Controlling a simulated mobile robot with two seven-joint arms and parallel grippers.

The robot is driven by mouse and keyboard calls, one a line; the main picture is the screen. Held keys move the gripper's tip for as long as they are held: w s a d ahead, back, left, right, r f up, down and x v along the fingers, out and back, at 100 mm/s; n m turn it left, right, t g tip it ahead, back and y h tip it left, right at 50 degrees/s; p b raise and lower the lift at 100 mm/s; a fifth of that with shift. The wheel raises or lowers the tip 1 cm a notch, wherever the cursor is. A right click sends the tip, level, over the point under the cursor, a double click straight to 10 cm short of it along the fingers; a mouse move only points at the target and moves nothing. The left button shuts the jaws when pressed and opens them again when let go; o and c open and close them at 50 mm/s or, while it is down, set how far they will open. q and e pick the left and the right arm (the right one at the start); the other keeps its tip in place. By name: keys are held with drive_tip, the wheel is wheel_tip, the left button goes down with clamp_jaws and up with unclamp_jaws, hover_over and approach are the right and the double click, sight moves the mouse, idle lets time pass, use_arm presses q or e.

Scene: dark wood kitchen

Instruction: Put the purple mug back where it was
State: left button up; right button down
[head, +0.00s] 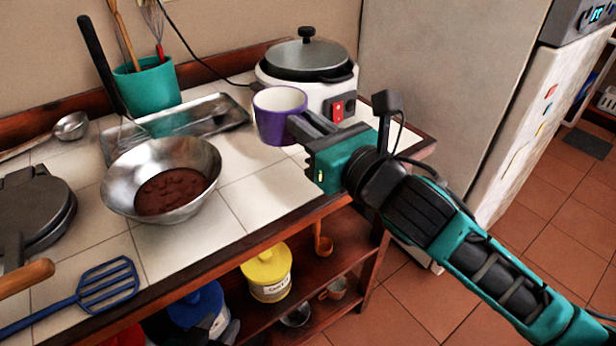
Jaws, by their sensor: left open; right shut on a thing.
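The purple mug (274,128) has a white inside and is upright, in front of the rice cooker in the head view. My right gripper (299,125) comes in from the right and is shut on the purple mug at its right side. I cannot tell whether the mug's base touches the tiled counter (262,195) or is a little above it. My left gripper is not in view.
A metal bowl (201,160) of brown mix, a metal tray (222,108) and a teal utensil pot (150,88) are to the left. Counter in front of the mug is clear.

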wheel_tip(320, 180, down, 4)
drive_tip(key=shift+f+b, duration=0.1)
drive_tip(key=shift+b, duration=0.3)
wheel_tip(320, 180, down, 4)
drive_tip(key=shift+r+b, duration=0.2)
drive_tip(key=shift+b, duration=0.4)
drive_tip(key=shift+f, duration=0.2)
drive_tip(key=shift+r, duration=0.1)
drive_tip(key=shift+f, duration=0.2)
drive_tip(key=c, duration=1.1)
unclamp_jaws()
use_arm(q)
drive_tip(key=shift+w+d+f, duration=0.25)
drive_tip(key=shift+w+d, duration=0.2)
drive_tip(key=shift+w, duration=0.1)
